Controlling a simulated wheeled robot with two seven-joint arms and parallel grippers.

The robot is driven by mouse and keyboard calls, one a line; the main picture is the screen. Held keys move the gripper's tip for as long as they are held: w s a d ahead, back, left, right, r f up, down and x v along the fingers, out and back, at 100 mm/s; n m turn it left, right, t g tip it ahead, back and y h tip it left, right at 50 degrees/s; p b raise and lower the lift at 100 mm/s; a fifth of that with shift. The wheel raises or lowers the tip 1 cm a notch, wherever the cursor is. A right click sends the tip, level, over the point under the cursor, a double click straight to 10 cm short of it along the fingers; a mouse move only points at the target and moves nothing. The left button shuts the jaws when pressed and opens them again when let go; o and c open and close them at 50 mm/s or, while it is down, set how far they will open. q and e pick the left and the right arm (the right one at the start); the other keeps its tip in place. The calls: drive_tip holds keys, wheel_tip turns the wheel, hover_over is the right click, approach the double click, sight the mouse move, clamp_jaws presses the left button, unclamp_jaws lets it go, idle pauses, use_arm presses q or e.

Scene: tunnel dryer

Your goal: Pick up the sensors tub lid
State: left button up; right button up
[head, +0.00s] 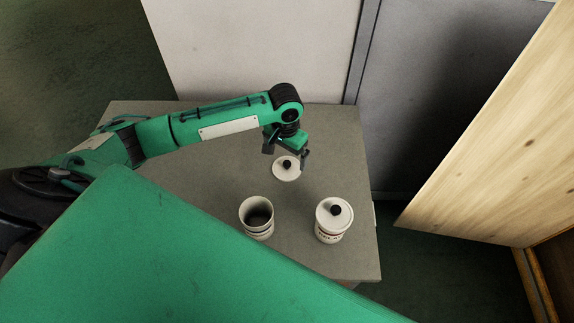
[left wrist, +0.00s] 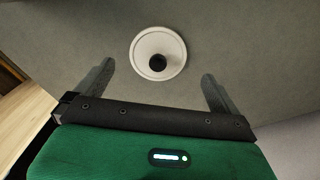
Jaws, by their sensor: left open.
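A round white lid with a black knob (head: 285,174) lies flat on the grey table, apart from the tubs. It also shows in the left wrist view (left wrist: 150,45), beyond the fingertips and roughly between them. My left gripper (head: 287,155) is open and empty, close to the lid and above it; in the left wrist view its two fingers (left wrist: 158,82) are spread wide. An open white tub (head: 243,222) stands nearer, without a lid. A second white tub (head: 333,221) stands to its right with a black-knobbed lid on. My right gripper is not in view.
The grey table (head: 200,185) has free room left of the lid. A pale panel (head: 255,50) and a dark grey panel (head: 440,90) rise behind it. A wooden panel (head: 490,130) stands at the right. My green body hides the table's near left part.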

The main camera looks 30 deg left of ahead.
sight(286, 164)
use_arm(q)
drive_tip(key=shift+s+f+p, duration=0.15)
drive_tip(key=shift+f+p, duration=0.55)
drive_tip(key=shift+f, duration=1.95)
drive_tip(key=c, duration=0.9)
